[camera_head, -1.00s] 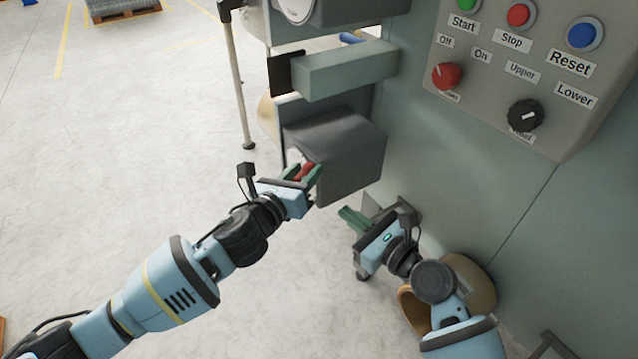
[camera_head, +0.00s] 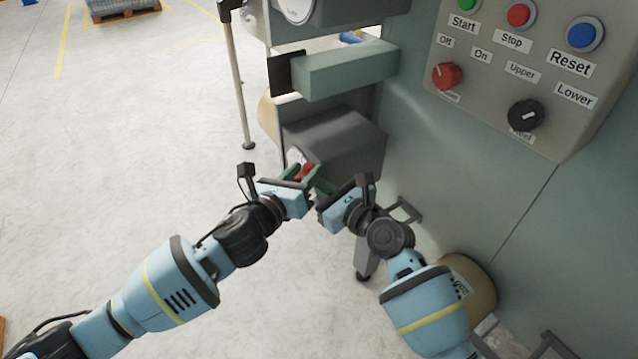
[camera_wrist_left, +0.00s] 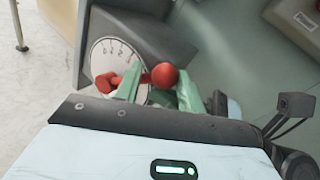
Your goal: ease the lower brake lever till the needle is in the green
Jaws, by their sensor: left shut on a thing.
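The lower brake lever (camera_head: 305,172) is red and sits at the front of a dark grey housing (camera_head: 345,145). The left wrist view shows its round red knob (camera_wrist_left: 165,75) and a red hub in front of a white dial (camera_wrist_left: 110,52). My left gripper (camera_head: 302,177) is shut on the lever, its green fingers either side of it in the left wrist view (camera_wrist_left: 158,92). The dial's needle and green band cannot be made out; lever and fingers cover part of the face. My right gripper (camera_head: 320,184) is close beside the left one; its finger gap is unclear.
A control panel (camera_head: 480,70) with buttons and two knobs is at upper right. A grey-green bar (camera_head: 345,70) juts out above the lower housing. A tan round object (camera_head: 470,285) is below the right arm. Open floor (camera_head: 120,150) lies left.

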